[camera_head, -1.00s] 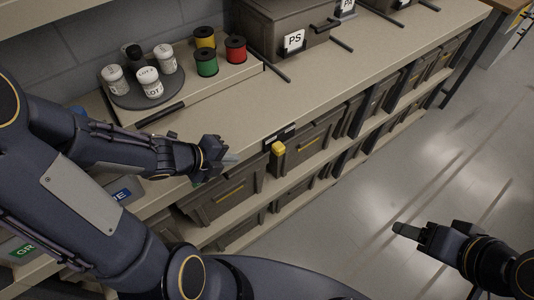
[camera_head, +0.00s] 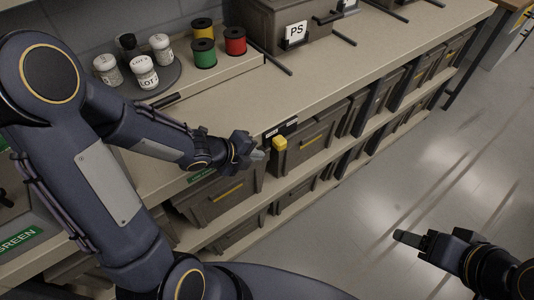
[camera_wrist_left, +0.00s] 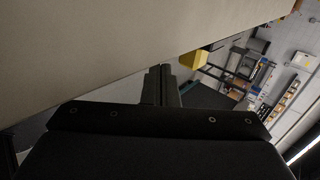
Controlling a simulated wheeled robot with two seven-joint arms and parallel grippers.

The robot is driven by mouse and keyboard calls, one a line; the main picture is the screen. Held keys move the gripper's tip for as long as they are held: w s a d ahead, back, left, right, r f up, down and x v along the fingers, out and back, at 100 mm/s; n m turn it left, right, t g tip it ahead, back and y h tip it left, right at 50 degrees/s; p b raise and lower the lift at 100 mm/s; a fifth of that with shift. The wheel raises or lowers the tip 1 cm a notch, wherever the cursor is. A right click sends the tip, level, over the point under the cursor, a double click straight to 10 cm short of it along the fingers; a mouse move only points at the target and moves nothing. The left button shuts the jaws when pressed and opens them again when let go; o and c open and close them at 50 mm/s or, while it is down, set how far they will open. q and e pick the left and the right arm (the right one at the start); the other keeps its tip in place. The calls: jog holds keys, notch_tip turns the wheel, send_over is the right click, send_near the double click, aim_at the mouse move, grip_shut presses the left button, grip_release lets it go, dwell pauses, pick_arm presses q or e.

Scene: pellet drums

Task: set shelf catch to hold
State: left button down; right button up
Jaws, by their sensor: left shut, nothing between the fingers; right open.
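The shelf catch shows as a yellow knob (camera_head: 280,143) below a small black plate with labels (camera_head: 281,128) on the front edge of the bench. The label text is too small to read. The yellow knob also shows in the left wrist view (camera_wrist_left: 194,58), just beyond and to the right of the fingers. My left gripper (camera_head: 258,155) is shut and empty, a little to the left of the knob and apart from it. It also shows in the left wrist view (camera_wrist_left: 160,85). My right gripper (camera_head: 410,238) is open over the floor at the lower right.
Grey bins (camera_head: 228,188) fill the shelves under the bench top (camera_head: 240,105). Green, yellow and red spools (camera_head: 235,40) and white jars on a round tray (camera_head: 150,90) stand at the back. A grey PS drum box (camera_head: 275,25) sits farther along. The floor at right is clear.

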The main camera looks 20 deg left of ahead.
aim_at(284, 138)
pick_arm(q)
jog(key=w+d, duration=0.2)
jog(key=w, duration=0.1)
jog(key=shift+d+p, duration=0.15)
jog(key=shift+p, duration=0.2)
jog(key=w+d, duration=0.1)
jog(key=w, duration=0.1)
jog(key=w+d+b, duration=0.1)
jog(key=w+d, duration=0.1)
jog(key=shift+d, duration=0.1)
jog(key=shift+w+d, duration=0.15)
jog(key=shift+w, duration=0.1)
jog(key=shift+r, duration=0.15)
